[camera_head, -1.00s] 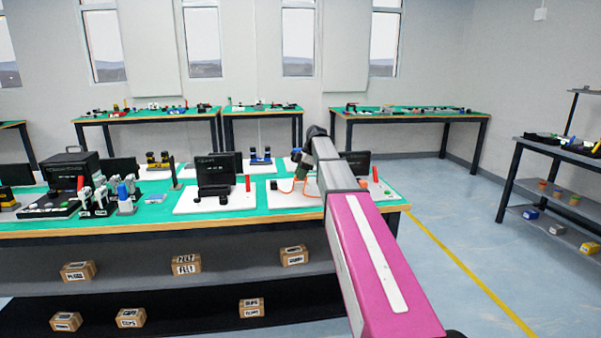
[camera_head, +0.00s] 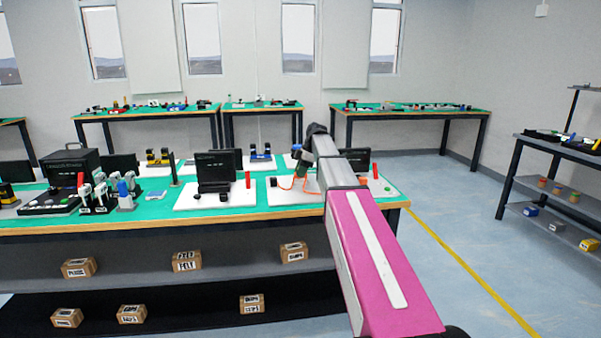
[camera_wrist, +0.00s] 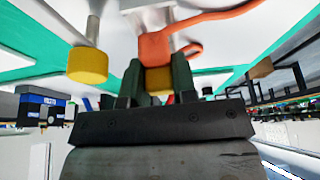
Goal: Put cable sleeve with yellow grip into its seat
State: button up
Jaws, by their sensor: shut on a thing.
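My gripper (camera_wrist: 158,72) is shut on the yellow grip (camera_wrist: 159,80) of the cable sleeve, between its two dark green fingers. An orange block (camera_wrist: 154,47) sits just beyond the fingertips, with an orange cable (camera_wrist: 205,17) running from it. In the head view my gripper (camera_head: 302,172) is over the white board (camera_head: 295,196) at the bench's right end, partly hidden by my arm. The orange cable (camera_head: 285,183) lies in a loop beside it. I cannot make out the seat; my gripper and the held part cover much of that spot.
A yellow cylinder (camera_wrist: 88,65) on a grey rod stands close left of my fingers in the wrist view. On the bench are a black screen (camera_head: 355,159), a red post (camera_head: 375,170) and a second white board (camera_head: 190,204).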

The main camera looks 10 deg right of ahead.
jog(key=shift+f, duration=0.85)
jog(key=o, duration=1)
jog(key=shift+r, duration=0.1)
